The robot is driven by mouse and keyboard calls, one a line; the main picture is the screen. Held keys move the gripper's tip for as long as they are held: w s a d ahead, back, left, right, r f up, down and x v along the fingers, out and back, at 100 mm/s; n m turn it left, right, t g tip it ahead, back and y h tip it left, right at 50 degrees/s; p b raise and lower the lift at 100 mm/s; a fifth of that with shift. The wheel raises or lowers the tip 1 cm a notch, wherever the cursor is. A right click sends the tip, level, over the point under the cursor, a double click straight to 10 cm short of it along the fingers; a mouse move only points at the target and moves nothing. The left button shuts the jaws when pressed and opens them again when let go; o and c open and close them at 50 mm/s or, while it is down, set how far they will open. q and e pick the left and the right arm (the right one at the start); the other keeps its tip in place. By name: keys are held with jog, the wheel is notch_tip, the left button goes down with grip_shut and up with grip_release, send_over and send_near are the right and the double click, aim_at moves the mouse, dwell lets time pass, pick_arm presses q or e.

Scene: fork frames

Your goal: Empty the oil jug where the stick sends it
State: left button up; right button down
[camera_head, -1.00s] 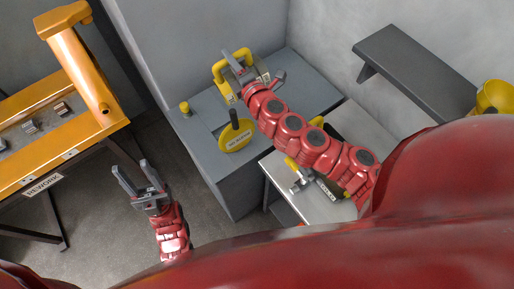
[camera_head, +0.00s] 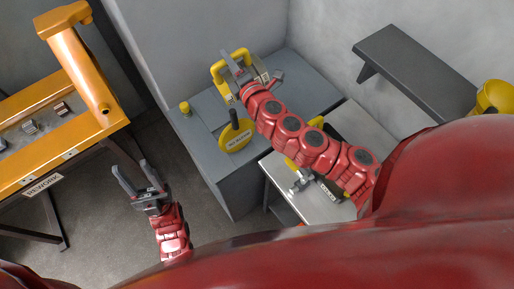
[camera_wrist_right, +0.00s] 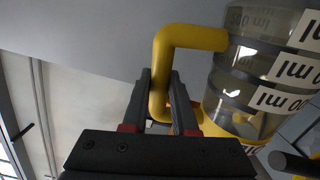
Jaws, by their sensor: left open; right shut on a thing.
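The oil jug is a clear vessel with dark bands and white "ml" labels (camera_wrist_right: 255,65), with a yellow handle (camera_wrist_right: 190,38). My right gripper (camera_wrist_right: 163,88) is shut on that handle, one finger on each side. In the head view the jug's yellow handle (camera_head: 218,72) shows above the grey counter, and my right gripper (camera_head: 240,74) hides part of the jug. The liquid level is unclear. My left gripper (camera_head: 139,184) is open and empty above the floor. I cannot clearly pick out the stick; yellow-and-metal items (camera_head: 301,183) lie partly hidden under my right arm.
A yellow disc with a black handle and a label (camera_head: 236,136) is on the grey counter (camera_head: 310,80), near a yellow knob (camera_head: 184,107). A pale table (camera_head: 345,125) adjoins it. A dark shelf (camera_head: 415,70), a yellow container (camera_head: 496,96) and an orange "REWORK" bench (camera_head: 105,120) stand around.

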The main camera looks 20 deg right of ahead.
aim_at(211, 69)
jog(key=shift+s+a+n, duration=0.15)
jog(key=shift+a+n, duration=0.25)
jog(key=shift+a, duration=0.2)
jog(key=shift+a+r, duration=0.1)
jog(key=shift+a, duration=0.15)
dwell(1.4)
jog(key=shift+s+a+n, duration=0.2)
jog(key=shift+a+n, duration=0.3)
jog(key=shift+a, duration=0.25)
jog(key=shift+a+n, duration=0.2)
jog(key=shift+n, duration=0.1)
dwell(1.4)
jog(key=shift+s+a+n, duration=0.25)
jog(key=shift+a+n, duration=0.15)
jog(key=shift+a, duration=0.4)
dwell(1.4)
jog(key=shift+s+a+f+n, duration=0.1)
jog(key=shift+a+f+n, duration=0.05)
jog(key=shift+a+n, duration=0.2)
jog(key=shift+s+a+f+n, duration=0.1)
jog(key=shift+a+n, duration=0.15)
jog(key=shift+a, duration=0.15)
dwell(0.3)
